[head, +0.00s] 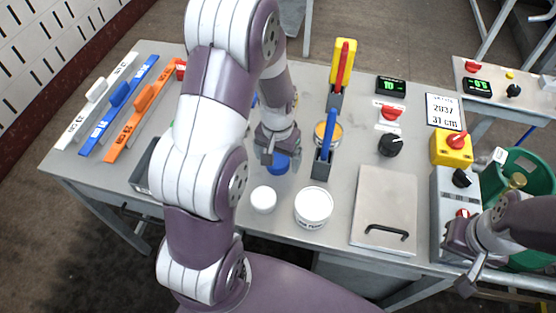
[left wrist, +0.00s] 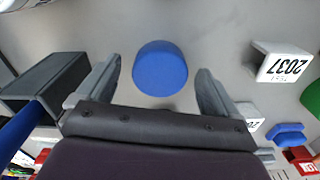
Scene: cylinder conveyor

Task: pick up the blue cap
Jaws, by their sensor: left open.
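The blue cap (head: 280,164) is on the grey table, partly hidden by my left gripper in the head view. The cap (left wrist: 160,70) shows whole in the left wrist view, between the two finger lines and apart from both. My left gripper (head: 268,155) is open and empty, with its fingers close to the cap. My right gripper (head: 463,263) is off to the lower right, far from the cap, and its finger spacing is not clear.
A white lid (head: 263,200) and a white jar (head: 313,207) stand in front of the cap. A grey stand with a blue lever (head: 328,137) is close on the right. A handled metal plate (head: 384,205) lies further right. Coloured bars (head: 118,107) lie at the left.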

